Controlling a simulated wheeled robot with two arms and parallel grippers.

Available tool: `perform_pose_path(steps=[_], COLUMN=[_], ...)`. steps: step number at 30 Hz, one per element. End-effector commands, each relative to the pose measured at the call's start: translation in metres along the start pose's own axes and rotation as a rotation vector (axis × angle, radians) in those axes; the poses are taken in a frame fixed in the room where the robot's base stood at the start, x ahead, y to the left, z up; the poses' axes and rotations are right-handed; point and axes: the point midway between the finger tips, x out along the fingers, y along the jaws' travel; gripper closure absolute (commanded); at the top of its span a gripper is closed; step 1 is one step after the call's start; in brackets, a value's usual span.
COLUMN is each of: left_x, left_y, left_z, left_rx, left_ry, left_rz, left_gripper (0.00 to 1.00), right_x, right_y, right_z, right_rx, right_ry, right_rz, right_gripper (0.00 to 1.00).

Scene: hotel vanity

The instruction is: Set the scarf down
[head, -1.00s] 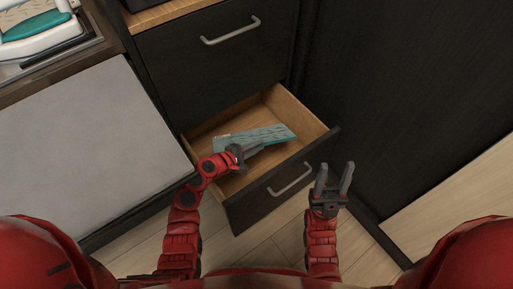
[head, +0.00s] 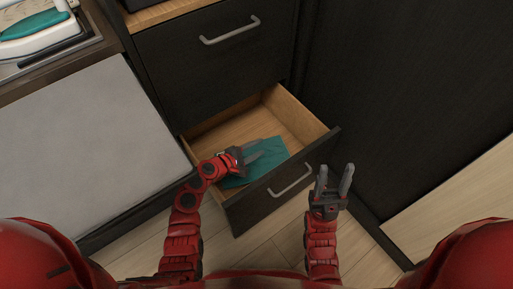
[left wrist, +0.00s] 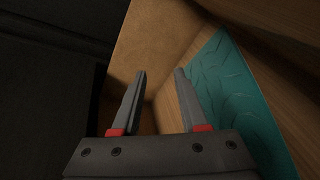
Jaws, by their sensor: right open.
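The teal scarf (head: 268,166) lies in the open drawer, toward its front, partly hidden by my left gripper. In the left wrist view the scarf (left wrist: 235,98) shows a leaf-like pattern and lies to the right of the fingers. My left gripper (head: 263,148) reaches into the drawer over the scarf. Its fingers are apart, and the left wrist view shows nothing between their tips (left wrist: 160,74). My right gripper (head: 336,170) is open and empty, outside the drawer to the right of its front.
The open drawer (head: 309,181) has a wooden interior, and its back part is bare. A closed drawer (head: 215,70) with a handle is above it. A grey padded top (head: 85,140) is at left, and a dark panel (head: 410,90) at right.

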Motion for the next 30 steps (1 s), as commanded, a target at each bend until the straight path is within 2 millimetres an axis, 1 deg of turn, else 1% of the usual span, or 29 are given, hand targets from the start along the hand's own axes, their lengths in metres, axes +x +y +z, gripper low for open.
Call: perform_pose_path(steps=[6, 8, 10, 11, 14, 18, 21, 25, 27, 30], left_x=[-0.001, -0.002, -0.005, -0.01, -0.032, -0.067, -0.089, -0.11, -0.117, -0.123], left_y=[0.001, 0.005, 0.013, 0.013, 0.011, 0.012, 0.011, 0.012, 0.011, 0.01], left_z=[0.001, 0.004, 0.009, 0.007, 0.006, 0.006, 0.005, 0.005, 0.005, 0.006], left_rx=[0.0, 0.001, 0.005, 0.002, -0.002, -0.002, -0.004, -0.001, -0.001, -0.001], left_ry=[0.0, 0.0, -0.001, 0.002, 0.004, 0.005, 0.006, 0.004, 0.003, 0.001], left_rz=[0.0, -0.001, -0.002, 0.0, 0.0, 0.003, 0.003, 0.004, 0.002, -0.001], left_gripper=[0.57, 0.57, 0.57, 0.57, 0.57, 0.57, 0.57, 0.57, 0.57, 0.57], right_x=[0.002, 0.005, 0.013, 0.013, 0.017, 0.024, 0.028, 0.032, 0.033, 0.033], right_y=[0.0, 0.0, 0.001, 0.001, 0.001, 0.001, 0.001, 0.002, 0.002, 0.002], right_z=[0.0, -0.001, -0.002, -0.002, -0.003, -0.004, -0.005, -0.005, -0.005, -0.006], right_rx=[0.0, 0.0, 0.0, 0.0, 0.0, 0.0, 0.0, 0.0, 0.0, 0.0], right_ry=[0.0, 0.0, 0.0, 0.0, 0.0, 0.0, 0.0, 0.0, 0.0, 0.0], right_rz=[0.0, 0.0, 0.0, 0.0, 0.0, 0.0, 0.0, 0.0, 0.0, 0.0], right_gripper=[0.5, 0.5, 0.5, 0.5, 0.5, 0.5, 0.5, 0.5, 0.5, 0.5])
